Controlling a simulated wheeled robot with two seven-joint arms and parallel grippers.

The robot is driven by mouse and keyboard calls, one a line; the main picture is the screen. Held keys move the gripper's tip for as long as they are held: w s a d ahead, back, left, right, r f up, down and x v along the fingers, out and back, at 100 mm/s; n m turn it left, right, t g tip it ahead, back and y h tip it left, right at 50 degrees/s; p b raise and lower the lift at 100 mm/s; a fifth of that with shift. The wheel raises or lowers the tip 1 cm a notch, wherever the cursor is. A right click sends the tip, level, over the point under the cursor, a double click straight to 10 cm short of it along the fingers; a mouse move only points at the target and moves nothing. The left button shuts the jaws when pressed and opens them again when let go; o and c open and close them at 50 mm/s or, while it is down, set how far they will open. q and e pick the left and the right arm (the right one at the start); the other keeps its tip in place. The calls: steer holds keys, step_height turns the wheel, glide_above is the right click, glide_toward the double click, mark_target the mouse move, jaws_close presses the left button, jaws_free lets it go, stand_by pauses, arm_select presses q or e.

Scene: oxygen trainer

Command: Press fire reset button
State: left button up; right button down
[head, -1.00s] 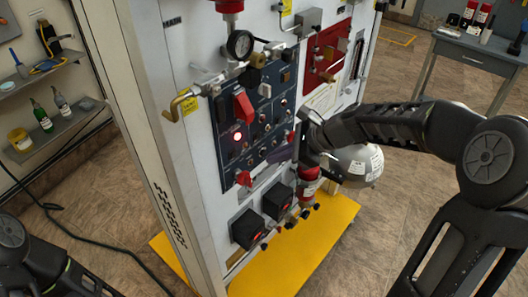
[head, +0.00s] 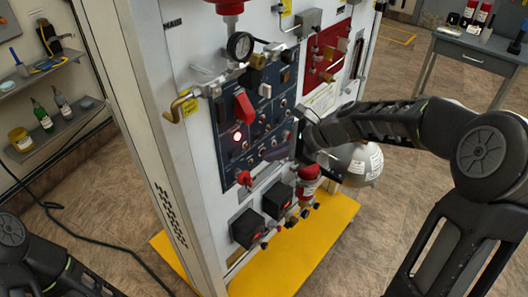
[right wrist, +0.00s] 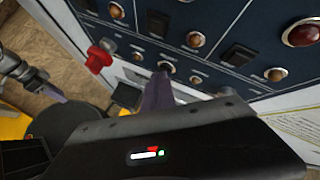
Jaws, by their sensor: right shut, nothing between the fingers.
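The dark blue control panel (head: 262,128) is on the white trainer cabinet and carries several small knobs, switches and buttons. I cannot read which button is the fire reset. My right gripper (head: 297,142) is at the panel's right edge, its fingertips mostly hidden in the head view. In the right wrist view, its shut, empty fingers (right wrist: 158,90) point at a small round button (right wrist: 166,67) on the panel's lower row. I cannot tell whether they touch it. My left gripper is out of view.
A red guarded switch (right wrist: 100,57) and a large red dome (right wrist: 301,33) flank the fingers in the right wrist view. A yellow base (head: 300,265) juts out at floor level.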

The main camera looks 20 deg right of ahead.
steer(key=shift+w, duration=0.1)
stand_by(0.5)
steer(key=shift+s+d, duration=0.3)
steer(key=shift+s, duration=0.35)
steer(key=s+d, duration=0.1)
steer(key=s, duration=0.2)
steer(key=s+d, duration=0.1)
steer(key=shift+s+d, duration=0.2)
steer(key=shift+d, duration=0.1)
stand_by(0.8)
